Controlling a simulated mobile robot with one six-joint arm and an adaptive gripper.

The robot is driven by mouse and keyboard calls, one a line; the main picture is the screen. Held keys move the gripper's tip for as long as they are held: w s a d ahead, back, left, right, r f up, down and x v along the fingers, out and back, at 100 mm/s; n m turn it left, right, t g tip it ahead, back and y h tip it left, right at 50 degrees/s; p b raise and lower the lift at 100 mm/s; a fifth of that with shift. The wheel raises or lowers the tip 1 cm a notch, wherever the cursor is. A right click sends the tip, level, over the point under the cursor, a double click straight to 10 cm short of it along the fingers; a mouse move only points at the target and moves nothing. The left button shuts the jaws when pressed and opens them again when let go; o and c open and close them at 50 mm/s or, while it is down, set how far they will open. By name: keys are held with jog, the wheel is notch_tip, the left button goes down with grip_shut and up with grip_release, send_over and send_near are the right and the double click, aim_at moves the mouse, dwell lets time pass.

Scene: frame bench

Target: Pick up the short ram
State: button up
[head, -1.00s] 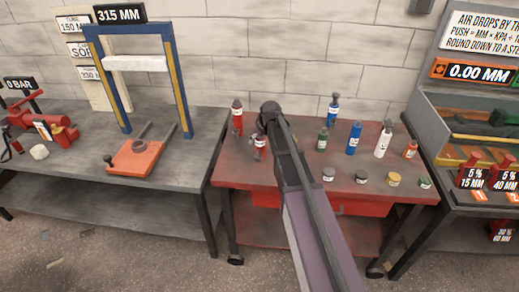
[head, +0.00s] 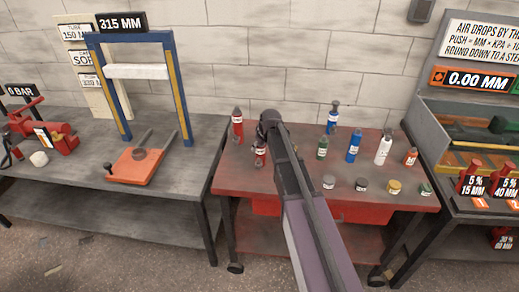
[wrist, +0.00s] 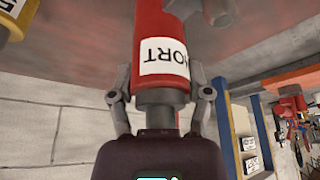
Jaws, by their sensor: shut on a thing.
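The short ram is a red cylinder (wrist: 165,25) with a white label in the wrist view, where the letters "ORT" show upside down. My gripper (wrist: 161,95) is shut on its narrower grey end, one finger on each side. In the head view the held ram (head: 260,153) shows just left of my arm, partly hidden by it, over the left part of the red table (head: 235,180). I cannot tell whether its base touches the tabletop.
Another red cylinder (head: 237,125) stands close behind on the left. Blue (head: 353,147), green (head: 322,147), white (head: 383,150) and orange (head: 410,157) cylinders stand to the right, with several small round pieces in front. A blue press frame (head: 182,95) stands on the left bench.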

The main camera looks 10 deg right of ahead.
jog(key=shift+r, duration=0.1)
jog(key=shift+r+p, duration=1.8)
jog(key=shift+p, duration=0.05)
jog(key=s+a+r+p, duration=0.1)
jog(key=s, duration=1.5)
jog(key=shift+a, duration=0.2)
jog(key=shift+d, duration=0.1)
